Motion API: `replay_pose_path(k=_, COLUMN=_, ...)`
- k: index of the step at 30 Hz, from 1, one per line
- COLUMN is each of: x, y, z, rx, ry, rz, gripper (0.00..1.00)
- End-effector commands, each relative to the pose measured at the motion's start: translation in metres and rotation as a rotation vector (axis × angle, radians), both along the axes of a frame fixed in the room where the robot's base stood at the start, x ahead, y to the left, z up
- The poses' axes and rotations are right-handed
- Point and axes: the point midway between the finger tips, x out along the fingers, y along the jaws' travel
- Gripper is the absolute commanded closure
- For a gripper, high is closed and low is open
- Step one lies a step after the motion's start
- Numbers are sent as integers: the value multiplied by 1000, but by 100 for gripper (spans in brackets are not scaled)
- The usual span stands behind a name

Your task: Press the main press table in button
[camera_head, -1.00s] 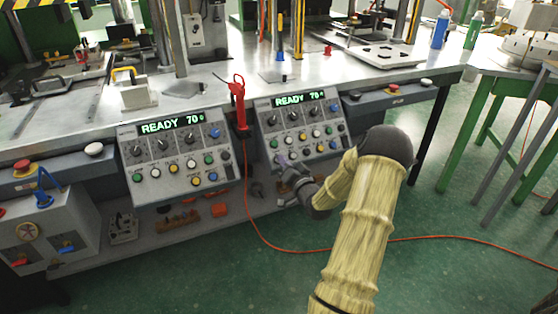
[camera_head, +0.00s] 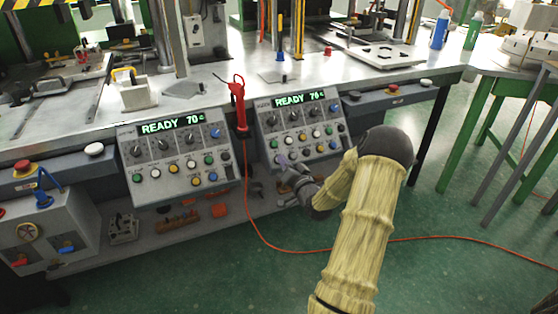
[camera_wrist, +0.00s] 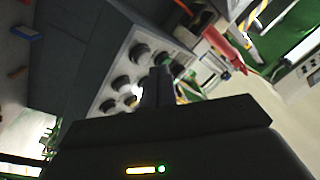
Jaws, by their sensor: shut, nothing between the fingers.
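The right control panel (camera_head: 302,126) has a lit green READY display (camera_head: 300,99), a row of dark knobs and several coloured buttons. The button labels are too small to read, so I cannot tell which one is the main press table in button. My gripper (camera_head: 283,160) is shut and empty at the panel's lower left corner. In the wrist view its dark fingers (camera_wrist: 158,84) point at the panel face (camera_wrist: 125,75), beside a bright white button (camera_wrist: 133,91). The fingers hide part of the button area. I cannot tell whether the tips touch a button.
A similar left control panel (camera_head: 176,152) stands beside it. A red tool (camera_head: 238,105) hangs between the panels, its orange cable (camera_head: 262,238) running to the floor. A red button (camera_head: 426,82) sits on the bench front at right. A lower shelf (camera_head: 165,235) holds small parts.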

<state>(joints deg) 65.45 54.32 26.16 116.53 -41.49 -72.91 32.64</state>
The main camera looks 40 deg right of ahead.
Motion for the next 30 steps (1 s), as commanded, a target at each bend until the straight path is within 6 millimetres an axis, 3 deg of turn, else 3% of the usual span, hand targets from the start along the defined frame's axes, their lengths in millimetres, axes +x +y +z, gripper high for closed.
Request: replay_pose_path(k=30, x=6, y=-1, z=-5, rx=0, ry=0, rz=0, gripper=100)
